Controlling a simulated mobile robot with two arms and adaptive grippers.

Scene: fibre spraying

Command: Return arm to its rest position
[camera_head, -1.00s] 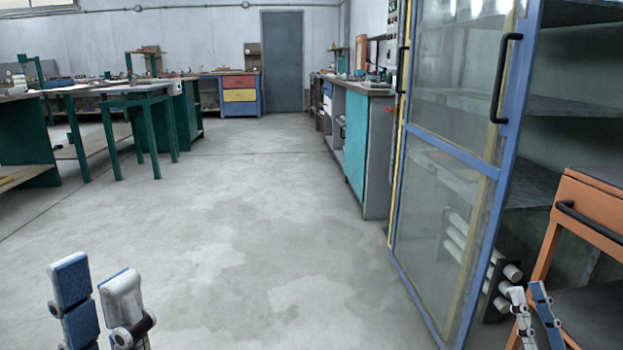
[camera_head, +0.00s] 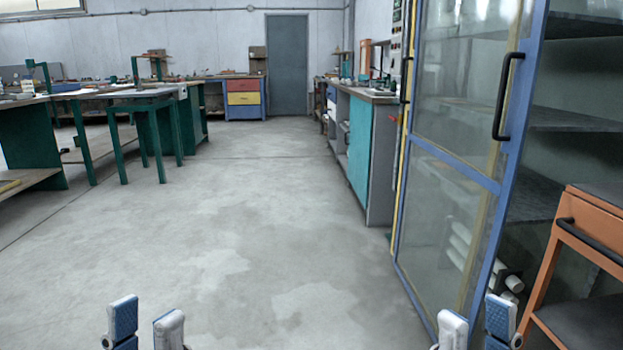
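My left gripper (camera_head: 146,318) shows at the bottom left of the head view, its two blue-and-white fingers pointing up and apart, with bare floor between them. My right gripper (camera_head: 477,320) shows at the bottom right, also with its fingers apart and nothing between them. It appears in front of the lower part of the blue-framed glass door. The arms behind both grippers are below the picture edge.
A glass-doored cabinet (camera_head: 455,165) and an orange cart (camera_head: 590,240) stand close on the right. Green workbenches (camera_head: 30,150) stand on the left. A counter with a turquoise panel (camera_head: 360,150) is farther back. The middle floor (camera_head: 235,230) is clear to the grey door (camera_head: 287,65).

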